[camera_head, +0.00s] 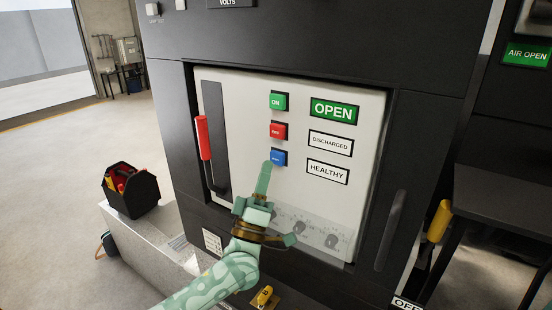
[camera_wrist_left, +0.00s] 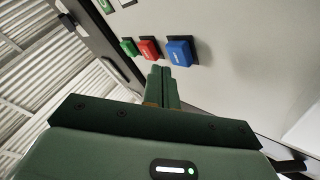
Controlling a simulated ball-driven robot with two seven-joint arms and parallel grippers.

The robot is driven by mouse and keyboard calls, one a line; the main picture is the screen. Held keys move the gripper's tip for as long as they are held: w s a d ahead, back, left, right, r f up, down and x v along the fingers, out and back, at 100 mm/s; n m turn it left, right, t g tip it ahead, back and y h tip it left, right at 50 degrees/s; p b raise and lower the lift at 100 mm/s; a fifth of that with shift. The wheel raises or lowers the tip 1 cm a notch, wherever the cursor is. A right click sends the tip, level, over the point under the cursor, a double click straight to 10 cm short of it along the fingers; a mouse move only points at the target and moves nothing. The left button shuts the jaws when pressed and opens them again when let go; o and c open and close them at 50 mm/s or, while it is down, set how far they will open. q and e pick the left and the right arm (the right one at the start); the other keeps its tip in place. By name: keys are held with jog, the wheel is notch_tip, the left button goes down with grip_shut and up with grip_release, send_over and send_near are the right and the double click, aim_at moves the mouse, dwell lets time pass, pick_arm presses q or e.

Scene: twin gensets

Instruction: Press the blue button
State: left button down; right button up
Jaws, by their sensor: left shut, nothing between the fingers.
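The blue button (camera_head: 278,158) is the lowest of a column of three square buttons on a white panel, under a red button (camera_head: 278,131) and a green button (camera_head: 278,102). My left gripper (camera_head: 267,165) is shut and empty, with its fingertips just below and left of the blue button in the head view. In the left wrist view the blue button (camera_wrist_left: 180,51) lies just beyond the closed fingertips (camera_wrist_left: 161,70), slightly to their right. I cannot tell whether the tips touch it. My right gripper is not in view.
Status labels, including a green OPEN sign (camera_head: 333,111), sit right of the buttons. A red lever (camera_head: 203,138) is at the panel's left. Knobs (camera_head: 331,240) sit below. A toolbox (camera_head: 131,190) rests on a grey ledge at left.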

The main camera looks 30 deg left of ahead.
pick_arm(q)
jog(key=s+p, duration=0.1)
jog(key=s, duration=0.3)
jog(key=shift+s+a+r, duration=0.1)
jog(key=shift+s+a, duration=0.05)
jog(key=shift+s, duration=0.1)
dwell(0.6)
